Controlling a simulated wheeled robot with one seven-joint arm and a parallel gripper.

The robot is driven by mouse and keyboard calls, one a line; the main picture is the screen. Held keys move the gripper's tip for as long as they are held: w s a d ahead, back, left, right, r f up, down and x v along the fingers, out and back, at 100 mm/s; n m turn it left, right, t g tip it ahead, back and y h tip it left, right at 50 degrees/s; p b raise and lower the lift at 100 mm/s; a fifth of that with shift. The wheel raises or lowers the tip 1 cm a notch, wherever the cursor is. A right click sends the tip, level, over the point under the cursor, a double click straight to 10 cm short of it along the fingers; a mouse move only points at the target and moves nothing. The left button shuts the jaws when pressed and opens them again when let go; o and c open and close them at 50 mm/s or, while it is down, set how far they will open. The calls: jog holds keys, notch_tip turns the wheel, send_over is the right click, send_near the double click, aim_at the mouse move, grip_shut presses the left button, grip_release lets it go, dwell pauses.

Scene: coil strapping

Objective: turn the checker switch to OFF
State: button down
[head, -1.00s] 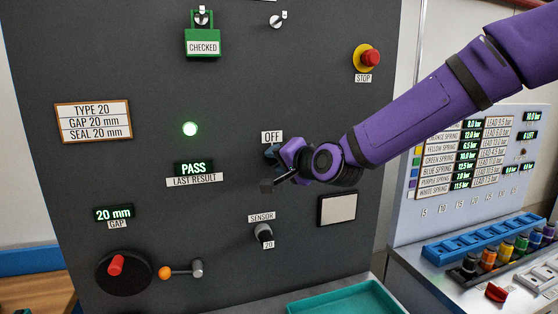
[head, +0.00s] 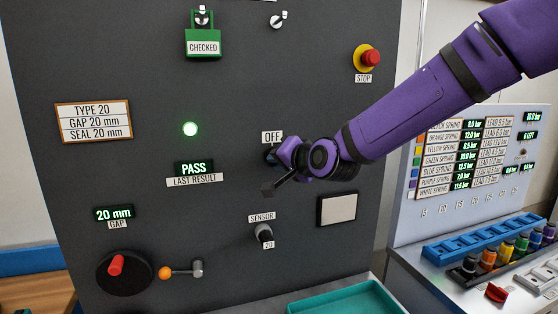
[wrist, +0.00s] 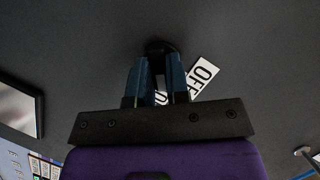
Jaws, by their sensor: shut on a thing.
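The checker switch is a dark round knob (wrist: 160,48) on the grey panel, seen in the wrist view between and just beyond my fingertips. Its OFF label (head: 272,137) shows above my gripper in the head view, and also in the wrist view (wrist: 203,74), tilted. My gripper (head: 272,154) is at the panel just under that label, its two blue fingers (wrist: 158,70) shut on the knob. A second label lies partly hidden behind the fingers in the wrist view. In the head view my gripper hides most of the knob, so I cannot read its pointer.
The SENSOR knob (head: 264,233) sits below my gripper, with a blank pale plate (head: 338,208) to its right. A red STOP button (head: 370,57) is at upper right. The green CHECKED padlock (head: 203,45) hangs at the top. A PASS display (head: 194,168) is at left.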

jog(key=shift+s+a+n+h, duration=0.15)
jog(key=shift+n+h, duration=0.95)
jog(key=shift+n, duration=0.6)
jog(key=shift+w+a+n+h, duration=0.1)
jog(key=shift+n+h, duration=1)
jog(key=shift+n, duration=0.6)
jog(key=c, duration=1.1)
grip_release()
jog(key=shift+s+r, duration=0.1)
jog(key=v, duration=1)
jog(key=shift+s, duration=0.4)
